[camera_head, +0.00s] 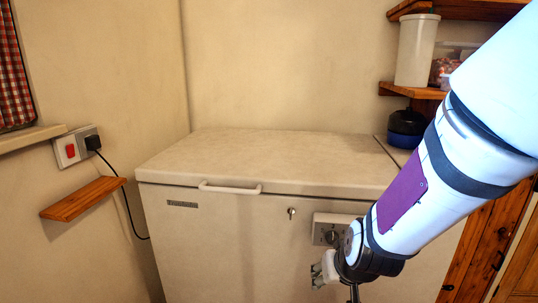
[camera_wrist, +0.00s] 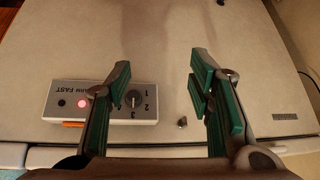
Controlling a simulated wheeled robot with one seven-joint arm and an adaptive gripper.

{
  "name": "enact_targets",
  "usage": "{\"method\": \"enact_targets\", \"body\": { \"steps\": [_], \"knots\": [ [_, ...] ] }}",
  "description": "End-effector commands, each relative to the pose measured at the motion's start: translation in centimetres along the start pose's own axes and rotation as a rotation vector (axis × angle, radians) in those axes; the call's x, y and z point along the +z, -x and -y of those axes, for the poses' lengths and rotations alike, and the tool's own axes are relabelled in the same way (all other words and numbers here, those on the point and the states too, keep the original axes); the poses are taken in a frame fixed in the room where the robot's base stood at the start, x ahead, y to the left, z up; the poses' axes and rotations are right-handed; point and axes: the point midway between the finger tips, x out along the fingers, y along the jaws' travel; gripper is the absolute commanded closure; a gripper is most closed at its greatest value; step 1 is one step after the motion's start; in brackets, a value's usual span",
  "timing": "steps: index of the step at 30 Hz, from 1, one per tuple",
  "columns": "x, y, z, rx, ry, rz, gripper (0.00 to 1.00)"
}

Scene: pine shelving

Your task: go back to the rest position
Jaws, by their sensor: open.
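My gripper (camera_wrist: 160,88) is open and empty in the wrist view. In the head view my arm comes in from the right, and the gripper (camera_head: 318,276) is low in front of the chest freezer (camera_head: 240,240), partly hidden by my wrist. The control panel (camera_wrist: 70,110), with a lit red lamp and a numbered knob (camera_wrist: 132,100), is partly behind the left finger in the wrist view. It also shows beside my wrist in the head view (camera_head: 325,224).
The freezer lid (camera_head: 260,155) is shut, with a white handle (camera_head: 230,188) at its front. A wooden shelf (camera_head: 85,198) and a socket with a plug (camera_head: 90,143) are on the left wall. A white canister (camera_head: 415,50) and a dark blue pot (camera_head: 406,125) stand at right.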

Motion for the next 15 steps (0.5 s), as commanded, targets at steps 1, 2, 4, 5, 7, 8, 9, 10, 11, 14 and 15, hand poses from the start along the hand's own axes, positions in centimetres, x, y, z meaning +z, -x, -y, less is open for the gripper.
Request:
{"method": "enact_targets", "body": {
  "steps": [1, 2, 4, 5, 7, 8, 9, 10, 11, 14, 15],
  "knots": [
    [0.1, 1.9, 0.1, -0.028, -0.01, 0.019, 0.52],
    [0.4, 2.9, 0.2, -0.043, -0.013, 0.038, 0.52],
    [1.2, 5.3, 0.3, -0.074, -0.015, 0.082, 0.52],
    [1.7, 6.4, 0.2, -0.084, -0.016, 0.102, 0.52],
    [2.8, 8.9, 0.1, -0.102, -0.013, 0.146, 0.52],
    [3.3, 10.0, 0.0, -0.107, -0.01, 0.164, 0.52],
    [4.1, 11.4, -0.2, -0.111, -0.009, 0.19, 0.52],
    [4.7, 12.5, -0.4, -0.112, -0.006, 0.209, 0.52],
    [5.4, 13.6, -0.7, -0.111, -0.004, 0.228, 0.52],
    [7.7, 17.0, -1.5, -0.097, 0.003, 0.289, 0.52],
    [8.7, 18.3, -1.9, -0.087, 0.004, 0.312, 0.52]
  ]
}}
